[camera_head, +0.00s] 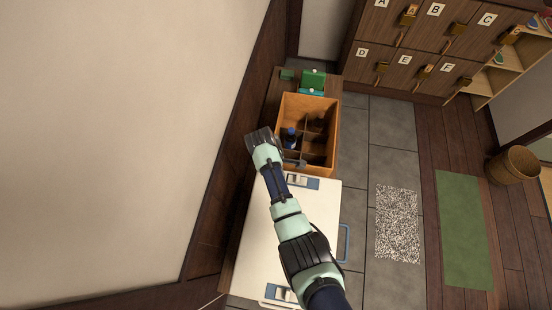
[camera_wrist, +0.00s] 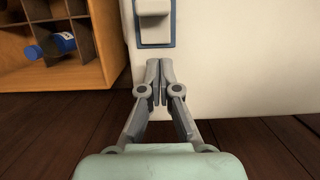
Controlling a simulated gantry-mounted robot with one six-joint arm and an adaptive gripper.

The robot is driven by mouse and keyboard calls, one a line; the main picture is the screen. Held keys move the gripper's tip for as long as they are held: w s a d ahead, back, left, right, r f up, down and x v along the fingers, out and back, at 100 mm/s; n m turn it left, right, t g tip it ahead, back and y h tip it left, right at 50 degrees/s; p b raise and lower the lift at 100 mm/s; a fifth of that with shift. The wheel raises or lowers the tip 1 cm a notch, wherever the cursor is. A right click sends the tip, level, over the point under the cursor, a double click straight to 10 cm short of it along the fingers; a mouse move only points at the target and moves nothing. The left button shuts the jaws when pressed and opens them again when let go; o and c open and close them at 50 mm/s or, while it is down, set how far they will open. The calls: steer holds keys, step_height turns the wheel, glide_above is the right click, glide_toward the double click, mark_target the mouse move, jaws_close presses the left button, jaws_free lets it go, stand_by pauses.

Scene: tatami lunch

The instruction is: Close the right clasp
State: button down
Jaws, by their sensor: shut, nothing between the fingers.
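A white box (camera_head: 262,232) with a blue handle on its side (camera_head: 345,243) stands below the wooden crate in the head view. In the wrist view the crate-end clasp (camera_wrist: 153,22) is at the top, cut by the frame. My gripper (camera_wrist: 159,68) is shut and empty, its tips just below the clasp's plate in that picture. I cannot tell whether they touch the box, or whether the clasp is raised.
The divided wooden crate (camera_head: 333,120) stands close beside the box, with a blue-capped bottle (camera_wrist: 63,42) inside. Green items (camera_head: 313,80) stand beyond it. Lettered lockers (camera_head: 420,48) are at the back.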

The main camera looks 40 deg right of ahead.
mark_target(299, 179)
steer(key=shift+s+d+r, duration=0.15)
steer(key=shift+s+d, duration=1)
steer(key=shift+s, duration=0.3)
steer(key=shift+r, duration=0.1)
steer(key=s+d+p, duration=0.2)
steer(key=p, duration=0.1)
steer(key=shift+s+r, duration=0.15)
steer(key=shift+s, duration=0.1)
steer(key=shift+a+f, duration=0.1)
steer(key=shift+f, duration=0.15)
steer(key=shift+w, duration=0.1)
